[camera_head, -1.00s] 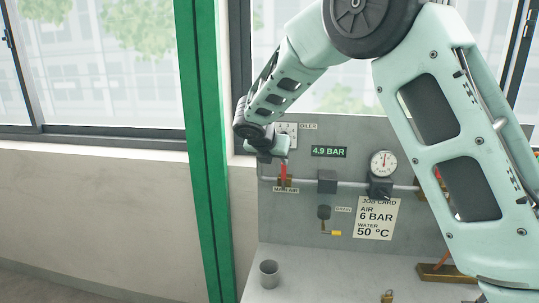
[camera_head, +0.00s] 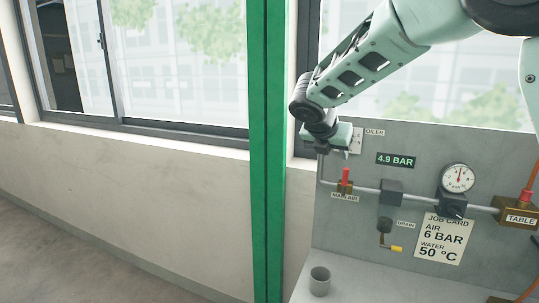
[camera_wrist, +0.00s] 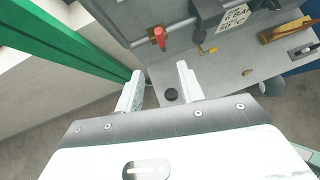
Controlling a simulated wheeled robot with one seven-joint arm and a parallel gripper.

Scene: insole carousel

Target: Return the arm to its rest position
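My arm reaches in from the upper right of the head view. My gripper (camera_head: 340,152) is in front of the upper left of the grey panel (camera_head: 355,235), above the red-handled main air valve (camera_head: 346,178). The wrist view shows my gripper (camera_wrist: 160,72) with its two pale fingers apart and nothing between them. The red valve handle (camera_wrist: 159,37) is beyond the fingertips there, apart from them. Part of the dial behind my gripper is hidden in the head view.
A green post (camera_head: 267,150) stands left of the panel. A grey cup (camera_head: 320,281) is on the bench below. The panel carries a 4.9 BAR display (camera_head: 396,160), a round gauge (camera_head: 458,178), a job card (camera_head: 443,238) and a drain lever (camera_head: 385,232). The floor at left is clear.

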